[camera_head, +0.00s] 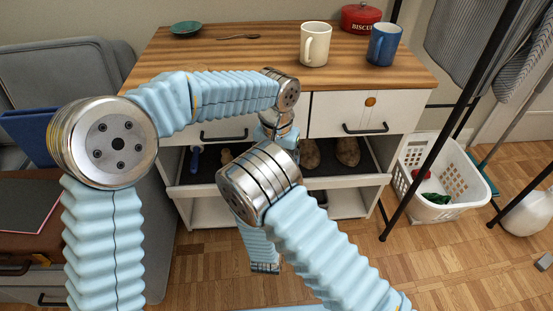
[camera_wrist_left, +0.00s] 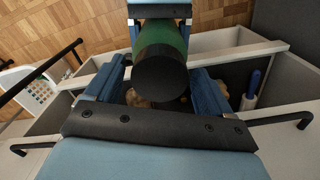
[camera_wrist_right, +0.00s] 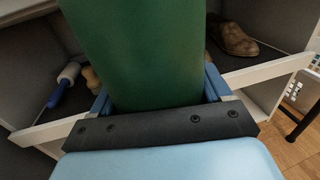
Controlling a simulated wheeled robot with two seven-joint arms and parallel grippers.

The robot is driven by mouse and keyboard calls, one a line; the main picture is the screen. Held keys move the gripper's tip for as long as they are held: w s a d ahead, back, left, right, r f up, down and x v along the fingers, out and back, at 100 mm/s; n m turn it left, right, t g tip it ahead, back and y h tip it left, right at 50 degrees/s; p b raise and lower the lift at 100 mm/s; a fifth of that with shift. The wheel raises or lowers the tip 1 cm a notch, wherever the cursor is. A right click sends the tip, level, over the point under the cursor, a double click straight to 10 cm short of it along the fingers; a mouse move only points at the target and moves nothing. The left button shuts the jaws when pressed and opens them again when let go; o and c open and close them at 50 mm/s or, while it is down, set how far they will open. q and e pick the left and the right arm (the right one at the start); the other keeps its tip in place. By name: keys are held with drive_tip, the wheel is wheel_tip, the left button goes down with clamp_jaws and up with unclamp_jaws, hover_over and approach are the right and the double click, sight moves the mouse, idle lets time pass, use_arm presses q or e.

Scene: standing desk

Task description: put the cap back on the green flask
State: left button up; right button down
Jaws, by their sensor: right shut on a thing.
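The green flask (camera_wrist_right: 140,50) fills the middle of the right wrist view, between the fingers of my right gripper (camera_wrist_right: 157,92), which is shut on it. In the left wrist view the flask (camera_wrist_left: 165,32) has a round black cap (camera_wrist_left: 160,75) at its near end. The cap looks seated on the flask; I cannot tell how tightly. My left gripper (camera_wrist_left: 158,88) is open, with one finger on each side of the cap. In the head view the flask, cap and both grippers' fingertips are hidden behind my arms.
The wooden desktop (camera_head: 230,60) holds a white mug (camera_head: 315,44), a blue mug (camera_head: 383,44), a red tin (camera_head: 361,18), a teal bowl (camera_head: 186,28) and a spoon (camera_head: 238,37). Below are drawers and an open shelf with shoes (camera_head: 347,151) and a blue-handled brush (camera_wrist_right: 63,85). A white basket (camera_head: 445,185) stands right.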

use_arm(q)
drive_tip(key=c, duration=1)
drive_tip(key=o, duration=1.2)
drive_tip(key=shift+r, duration=0.1)
wheel_tip(320, 180, up, 12)
drive_tip(key=shift+f, duration=0.1)
